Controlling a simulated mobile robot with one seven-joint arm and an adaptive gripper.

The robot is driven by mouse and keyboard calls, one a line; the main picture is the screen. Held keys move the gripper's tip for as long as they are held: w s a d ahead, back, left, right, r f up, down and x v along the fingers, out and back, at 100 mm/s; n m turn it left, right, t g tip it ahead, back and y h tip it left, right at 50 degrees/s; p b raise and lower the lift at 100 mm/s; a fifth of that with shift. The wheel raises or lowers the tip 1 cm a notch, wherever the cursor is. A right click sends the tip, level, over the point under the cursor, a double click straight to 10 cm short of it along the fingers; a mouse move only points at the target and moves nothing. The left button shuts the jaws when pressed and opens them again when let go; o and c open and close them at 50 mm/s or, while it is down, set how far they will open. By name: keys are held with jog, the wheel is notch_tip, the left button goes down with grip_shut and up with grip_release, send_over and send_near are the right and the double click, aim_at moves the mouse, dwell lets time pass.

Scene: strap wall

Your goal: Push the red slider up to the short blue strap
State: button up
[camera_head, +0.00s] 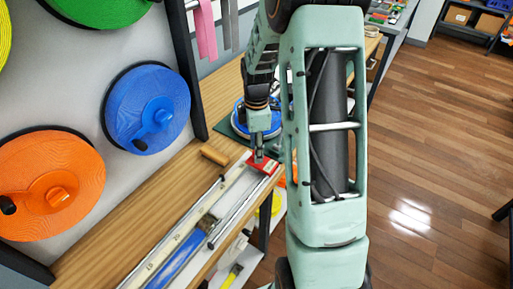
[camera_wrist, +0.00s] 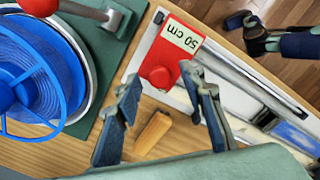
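The red slider (camera_head: 265,165) sits at the far end of a measuring rail (camera_head: 205,215) on the wooden bench. In the wrist view the slider (camera_wrist: 171,48) carries a "50 cm" label and a round red knob (camera_wrist: 158,77). My gripper (camera_wrist: 161,80) is open, and the knob appears between its two fingertips; I cannot tell whether they touch it. In the head view my gripper (camera_head: 258,152) is just above the slider and partly covers it. A blue strap (camera_head: 180,258) lies along the rail towards the near end, apart from the slider; part of it shows in the wrist view (camera_wrist: 297,137).
A small wooden block (camera_head: 214,155) lies beside the rail. A blue reel (camera_wrist: 35,75) on a green mat (camera_wrist: 118,50) stands beyond the slider. Orange (camera_head: 50,185) and blue (camera_head: 147,108) strap reels hang on the left wall. Open floor lies right.

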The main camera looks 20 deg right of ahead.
grip_shut()
dwell(0.3)
jog(key=shift+s+a+f, duration=0.1)
jog(key=shift+s+a, duration=0.05)
jog(key=shift+a, duration=0.1)
jog(key=s+a, duration=0.3)
jog(key=a, duration=0.2)
jog(key=s+a+b, duration=0.1)
jog(key=s+a, duration=0.3)
jog(key=a, duration=0.2)
jog(key=s+a+b, duration=0.1)
jog(key=s+a, duration=0.3)
jog(key=a, duration=0.1)
jog(key=shift+a, duration=0.2)
grip_release()
jog(key=shift+a, duration=0.15)
